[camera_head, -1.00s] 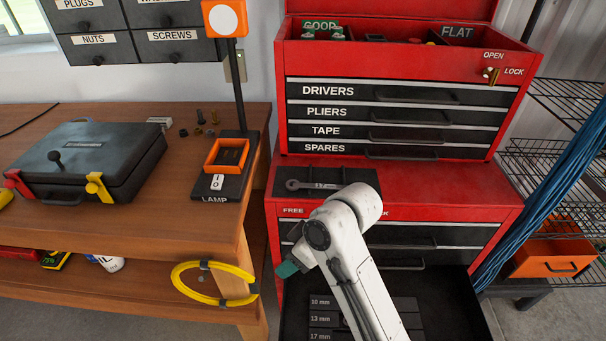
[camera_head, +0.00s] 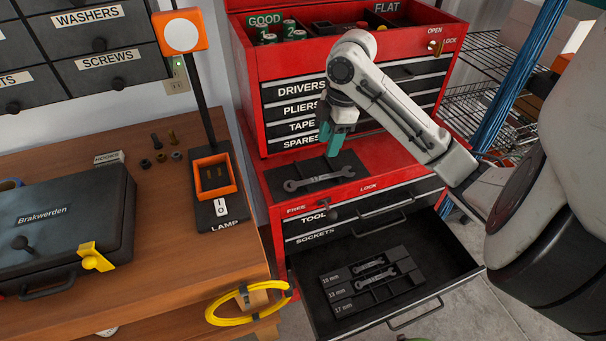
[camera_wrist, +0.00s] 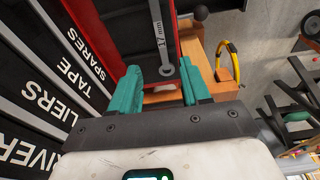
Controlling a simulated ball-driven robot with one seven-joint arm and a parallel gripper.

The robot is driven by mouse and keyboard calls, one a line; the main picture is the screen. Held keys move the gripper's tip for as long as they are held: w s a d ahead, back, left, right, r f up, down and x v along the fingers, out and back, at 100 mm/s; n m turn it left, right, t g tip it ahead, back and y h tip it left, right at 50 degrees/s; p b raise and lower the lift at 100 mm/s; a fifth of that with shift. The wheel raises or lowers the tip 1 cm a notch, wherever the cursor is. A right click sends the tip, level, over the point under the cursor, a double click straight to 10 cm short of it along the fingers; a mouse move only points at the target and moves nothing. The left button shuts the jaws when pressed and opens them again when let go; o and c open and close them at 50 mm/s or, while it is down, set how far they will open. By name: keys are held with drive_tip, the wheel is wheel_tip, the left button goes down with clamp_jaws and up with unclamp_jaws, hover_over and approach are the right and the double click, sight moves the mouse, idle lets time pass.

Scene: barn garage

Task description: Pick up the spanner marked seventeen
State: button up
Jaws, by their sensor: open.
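A grey spanner (camera_head: 318,179) lies on a black tray (camera_head: 345,160) on the red ledge of the tool chest. In the wrist view the spanner (camera_wrist: 157,30) reads "17 mm", and its ring end lies between my fingers in the picture. My gripper (camera_head: 333,142) has teal fingers pointing down above the back of the tray. In the wrist view my gripper (camera_wrist: 164,82) is open and empty, its fingers on either side of the spanner's line. The exact height above the spanner cannot be told.
Below, an open drawer (camera_head: 420,310) holds a rack with spanners at 10 mm and 13 mm; the 17 mm slot looks empty. The red chest (camera_head: 250,100) rises behind the tray. The bench (camera_head: 180,280) at left holds a case (camera_head: 60,235) and a lamp (camera_head: 212,175).

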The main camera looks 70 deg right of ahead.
sight(321, 178)
drive_tip(key=f, duration=0.3)
drive_tip(key=f+b, duration=0.1)
drive_tip(key=f, duration=0.3)
drive_tip(key=w+f, duration=0.1)
drive_tip(key=f, duration=0.2)
drive_tip(key=shift+a+f, duration=0.3)
drive_tip(key=shift+f, duration=0.05)
drive_tip(key=shift+c, duration=0.3)
clamp_jaws()
